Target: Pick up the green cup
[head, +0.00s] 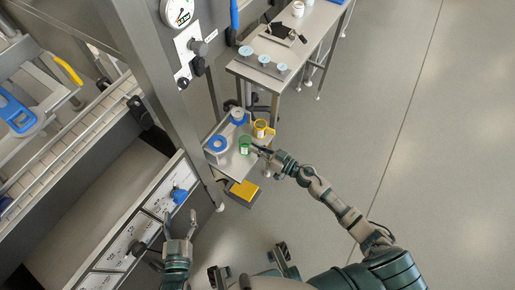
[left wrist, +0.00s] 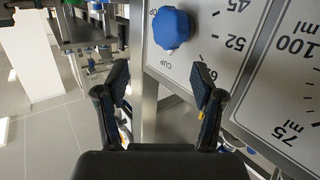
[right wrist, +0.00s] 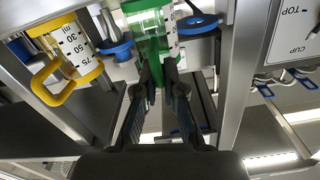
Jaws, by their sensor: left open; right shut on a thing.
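The green cup (head: 245,144) stands on a small metal shelf (head: 228,166) in the head view. My right gripper (head: 257,149) is at its right side. In the right wrist view the green cup (right wrist: 146,22), with a white scale label, is at the top middle, and my right gripper (right wrist: 160,78) is shut on its green handle. The cup's top is cut off by that frame's edge. My left gripper (head: 180,224) is open and empty beside the machine panel. In the left wrist view its fingers (left wrist: 162,84) are spread apart below a blue knob (left wrist: 172,28).
A yellow cup (head: 261,130) with a handle stands close to the green cup on the shelf. Blue-rimmed openings (head: 217,143) are to its left. A metal post (head: 172,98) rises left of the shelf. A yellow block (head: 244,189) sits below. Floor at right is clear.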

